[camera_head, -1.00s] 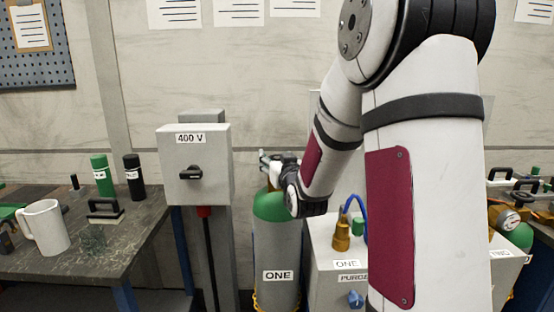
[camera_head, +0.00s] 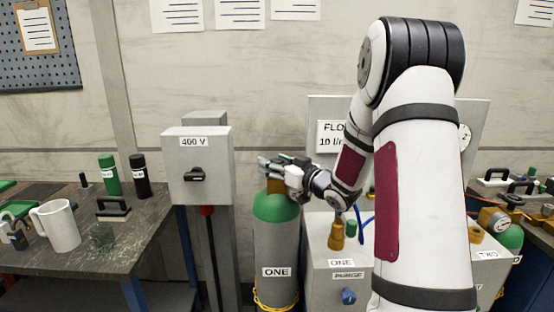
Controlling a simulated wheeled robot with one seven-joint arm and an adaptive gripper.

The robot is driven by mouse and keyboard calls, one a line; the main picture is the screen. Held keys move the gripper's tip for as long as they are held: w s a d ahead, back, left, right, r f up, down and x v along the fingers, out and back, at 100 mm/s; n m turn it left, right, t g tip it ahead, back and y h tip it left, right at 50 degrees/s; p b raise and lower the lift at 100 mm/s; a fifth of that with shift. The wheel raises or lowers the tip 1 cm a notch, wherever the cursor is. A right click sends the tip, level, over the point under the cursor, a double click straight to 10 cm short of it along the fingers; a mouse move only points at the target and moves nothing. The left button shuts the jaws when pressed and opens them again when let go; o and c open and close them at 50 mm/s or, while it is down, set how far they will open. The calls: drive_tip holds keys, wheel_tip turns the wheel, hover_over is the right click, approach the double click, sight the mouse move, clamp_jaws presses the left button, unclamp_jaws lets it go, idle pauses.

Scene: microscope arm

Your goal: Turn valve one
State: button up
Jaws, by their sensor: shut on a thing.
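A gas cylinder with a green shoulder and a grey body labelled ONE (camera_head: 275,240) stands upright in the middle of the view. My gripper (camera_head: 268,165) is at the top of this cylinder, coming in from the right. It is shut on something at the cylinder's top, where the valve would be. The fingers hide most of that part; a brown-gold piece, the valve body (camera_head: 275,186), shows just below them. The valve's handle and how far it is turned cannot be made out.
A grey 400 V switch box (camera_head: 197,165) on a post stands close left of the cylinder. A grey box labelled ONE and PURGE (camera_head: 335,278) with a blue knob stands close right. A workbench (camera_head: 90,250) with a mug (camera_head: 57,226) is at left.

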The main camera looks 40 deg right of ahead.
drive_tip(key=shift+r, duration=0.1)
drive_tip(key=o, duration=1.2)
drive_tip(key=shift+c, duration=0.2)
drive_tip(key=shift+s, duration=0.1)
drive_tip(key=s+d, duration=0.1)
drive_tip(key=s, duration=1)
drive_tip(key=shift+s+d, duration=0.2)
drive_tip(key=shift+s, duration=0.2)
